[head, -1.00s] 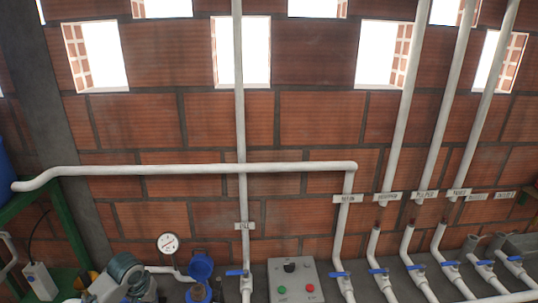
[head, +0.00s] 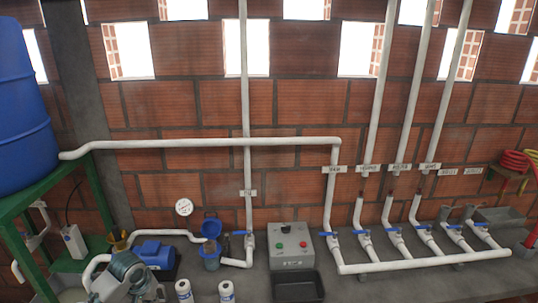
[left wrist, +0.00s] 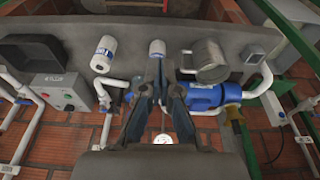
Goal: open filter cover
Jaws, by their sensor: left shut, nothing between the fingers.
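The blue filter housing (head: 211,258) stands on the grey counter, left of the control box in the head view. Its round blue cover (head: 211,226) appears tilted up behind the housing, as if raised on its back edge. In the left wrist view the filter is largely hidden behind the fingers. My left gripper (left wrist: 161,88) is shut and empty, pointing toward the counter. Part of my left arm shows at the lower left of the head view, left of the filter. No contact with the cover can be made out. My right gripper is not in view.
A blue motor (head: 155,254) and a pressure gauge (head: 183,207) are left of the filter. White canisters (head: 226,291) stand in front. The control box (head: 291,247), a black tray (head: 297,285) and valved pipes (head: 361,238) lie right. A blue barrel (head: 22,120) is far left.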

